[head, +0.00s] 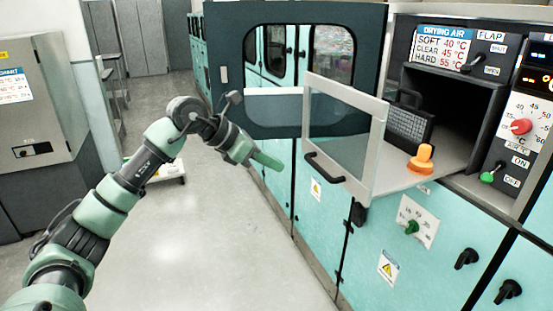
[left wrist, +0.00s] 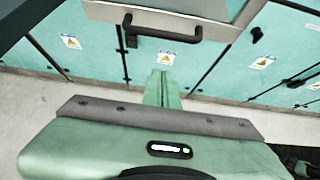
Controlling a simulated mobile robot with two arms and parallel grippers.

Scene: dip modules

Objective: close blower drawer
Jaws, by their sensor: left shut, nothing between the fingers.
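The blower drawer (head: 381,145) is pulled out of its dark housing on the machine at the right. It has a clear front panel in a pale grey frame, with a black bar handle (head: 324,167) low on the front. In the left wrist view the front's grey lower edge (left wrist: 200,27) and the handle (left wrist: 150,33) are at the top. My left gripper (head: 265,160) is shut and empty, left of the handle and apart from it. Its green fingers (left wrist: 162,88) point toward the machine. My right gripper is not in view.
A black grille block (head: 407,122) and an orange knob-like piece (head: 421,160) are at the drawer's inner area. A dark-framed window panel (head: 228,115) stands behind the drawer. A green switch (head: 488,177) is at the right. The floor (head: 210,230) left of the machine is clear.

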